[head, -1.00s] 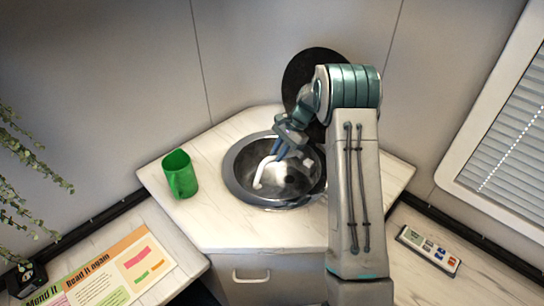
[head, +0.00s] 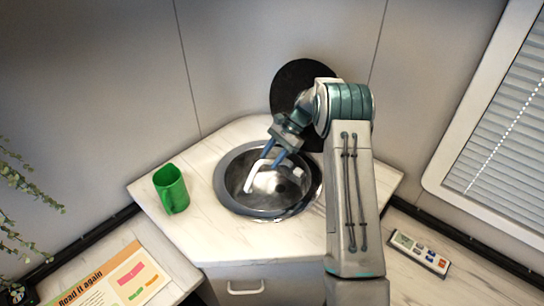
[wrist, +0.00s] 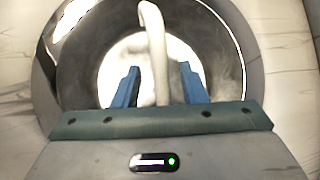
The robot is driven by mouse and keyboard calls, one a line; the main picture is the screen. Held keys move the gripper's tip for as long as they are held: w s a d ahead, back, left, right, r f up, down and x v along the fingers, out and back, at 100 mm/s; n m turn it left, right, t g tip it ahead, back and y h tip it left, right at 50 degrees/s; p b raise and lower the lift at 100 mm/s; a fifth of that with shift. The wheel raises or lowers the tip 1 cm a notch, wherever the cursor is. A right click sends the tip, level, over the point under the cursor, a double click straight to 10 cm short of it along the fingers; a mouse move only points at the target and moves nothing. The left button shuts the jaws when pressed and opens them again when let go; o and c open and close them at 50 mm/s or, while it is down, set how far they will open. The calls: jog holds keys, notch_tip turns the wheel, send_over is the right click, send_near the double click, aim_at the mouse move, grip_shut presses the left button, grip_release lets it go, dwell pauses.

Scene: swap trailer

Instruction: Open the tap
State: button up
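The tap (head: 252,178) is a white curved spout over the round metal sink (head: 229,192). In the wrist view the tap (wrist: 155,45) rises between my two blue fingers, with a gap on each side. My gripper (head: 271,158) is above the sink, beside the upper part of the tap. In the wrist view my gripper (wrist: 159,86) is open and holds nothing. The tap's base and any handle are hidden behind my gripper and arm.
A green mug (head: 171,190) stands on the marble-look counter (head: 205,235) left of the sink. A black round panel (head: 290,85) is behind my arm. A button panel (head: 418,252) is at right, a printed board (head: 105,285) at lower left. The counter's front is clear.

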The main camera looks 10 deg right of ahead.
jog(key=s+d+r+b, duration=0.4)
jog(key=s+d+r, duration=0.1)
jog(key=d+r, duration=0.5)
jog(key=shift+s+r, duration=0.35)
jog(key=shift+r, duration=0.2)
jog(key=shift+d, duration=0.1)
jog(key=shift+c, duration=0.4)
